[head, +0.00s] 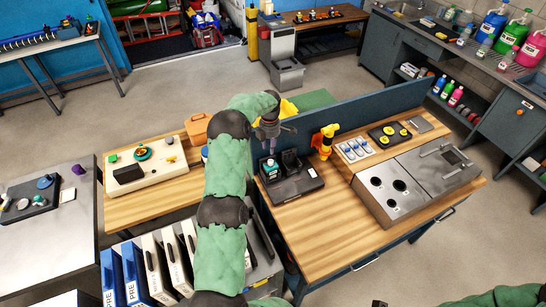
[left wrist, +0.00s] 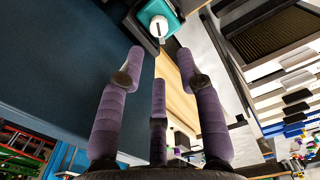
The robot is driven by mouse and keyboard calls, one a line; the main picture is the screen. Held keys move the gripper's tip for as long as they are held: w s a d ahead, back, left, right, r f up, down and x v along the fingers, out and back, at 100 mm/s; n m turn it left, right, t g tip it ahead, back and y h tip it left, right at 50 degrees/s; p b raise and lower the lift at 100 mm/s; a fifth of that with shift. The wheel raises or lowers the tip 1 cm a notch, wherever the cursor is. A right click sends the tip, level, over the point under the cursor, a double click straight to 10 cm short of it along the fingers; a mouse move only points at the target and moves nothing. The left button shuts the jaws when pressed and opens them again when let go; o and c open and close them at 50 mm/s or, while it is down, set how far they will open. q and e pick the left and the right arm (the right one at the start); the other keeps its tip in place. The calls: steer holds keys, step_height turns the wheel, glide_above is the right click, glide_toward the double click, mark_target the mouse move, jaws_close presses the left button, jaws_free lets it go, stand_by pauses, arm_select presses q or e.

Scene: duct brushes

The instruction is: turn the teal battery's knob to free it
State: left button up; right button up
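The teal battery (head: 270,168) stands in a black charger (head: 291,183) on the wooden bench. In the left wrist view the teal battery (left wrist: 157,17) is at the top, with a white knob (left wrist: 159,28) on its face. My left gripper (head: 270,132) is above and just behind the battery in the head view. In the left wrist view my left gripper (left wrist: 160,68) has its purple fingers spread apart, with nothing between them. The fingertips point toward the battery and appear apart from it. My right gripper is not in view.
A blue divider (head: 345,118) runs behind the charger. A yellow-orange device (head: 324,141) stands right of it. A metal unit with round holes (head: 395,197) and a tray with yellow discs (head: 389,135) fill the right side. Bare wood lies in front of the charger.

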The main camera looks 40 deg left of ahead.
mark_target(270, 161)
arm_select(q)
step_height(270, 161, down, 10)
steer(key=shift+w+r+p, duration=0.1)
steer(key=shift+r+p, duration=0.15)
steer(key=shift+p, duration=0.35)
jaws_close()
